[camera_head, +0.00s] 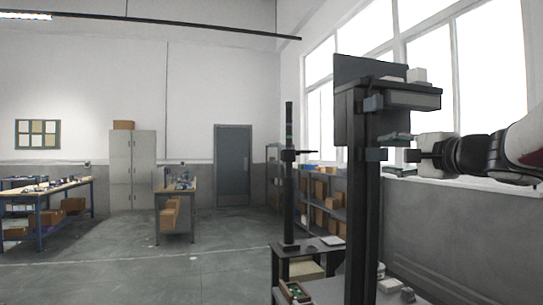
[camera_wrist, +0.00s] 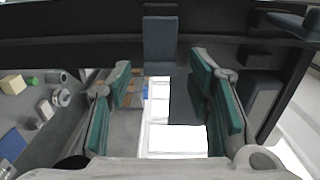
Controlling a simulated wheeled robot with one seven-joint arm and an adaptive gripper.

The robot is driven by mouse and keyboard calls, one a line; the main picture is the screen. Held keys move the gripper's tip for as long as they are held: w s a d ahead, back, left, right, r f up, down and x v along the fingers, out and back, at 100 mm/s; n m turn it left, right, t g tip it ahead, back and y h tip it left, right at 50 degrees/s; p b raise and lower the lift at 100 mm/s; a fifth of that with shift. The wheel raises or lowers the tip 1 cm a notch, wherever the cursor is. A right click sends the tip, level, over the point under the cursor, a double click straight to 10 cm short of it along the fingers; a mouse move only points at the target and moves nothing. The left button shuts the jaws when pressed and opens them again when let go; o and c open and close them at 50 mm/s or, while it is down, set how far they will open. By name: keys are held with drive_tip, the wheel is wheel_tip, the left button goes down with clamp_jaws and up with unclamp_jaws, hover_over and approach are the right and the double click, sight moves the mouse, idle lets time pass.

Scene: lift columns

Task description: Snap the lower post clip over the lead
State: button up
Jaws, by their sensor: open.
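A dark upright post (camera_head: 361,215) of a lift column stands right of centre in the head view. A small dark block, which looks like the lower post clip (camera_head: 376,154), sits on its right side. In the wrist view a grey-blue block, seemingly the same clip (camera_wrist: 160,42), juts from the dark bar across the top. My gripper (camera_head: 398,155) reaches in from the right, open and apparently empty. Its green-padded fingers (camera_wrist: 165,85) stand wide, one on each side of the clip's line. Whether they touch it I cannot tell. I cannot make out the lead.
A grey box unit (camera_head: 412,99) and dark panel (camera_head: 350,70) top the column. Another thin column (camera_head: 289,190) stands behind, left. Small parts, including a green-capped item (camera_wrist: 32,80), lie on a surface at the wrist view's left. Open floor (camera_head: 130,265) lies left.

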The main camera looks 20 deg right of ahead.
drive_tip(key=s, duration=1.1)
drive_tip(key=shift+d, duration=0.25)
drive_tip(key=shift+a+f, duration=0.1)
drive_tip(key=s+a+f+n+g+y, duration=0.2)
drive_tip(key=a+f+n+g, duration=0.2)
drive_tip(key=a+f, duration=0.5)
drive_tip(key=s+a+f+n+g+y, duration=0.2)
drive_tip(key=a+f+n+g, duration=0.4)
drive_tip(key=a, duration=0.6)
drive_tip(key=s+a+f+n+g+h+p, duration=0.1)
drive_tip(key=s+f+n+g+h, duration=0.2)
drive_tip(key=s+f, duration=1)
drive_tip(key=n+h, duration=0.2)
drive_tip(key=n, duration=0.2)
drive_tip(key=shift+a+f+g, duration=0.3)
drive_tip(key=shift+f+g, duration=0.1)
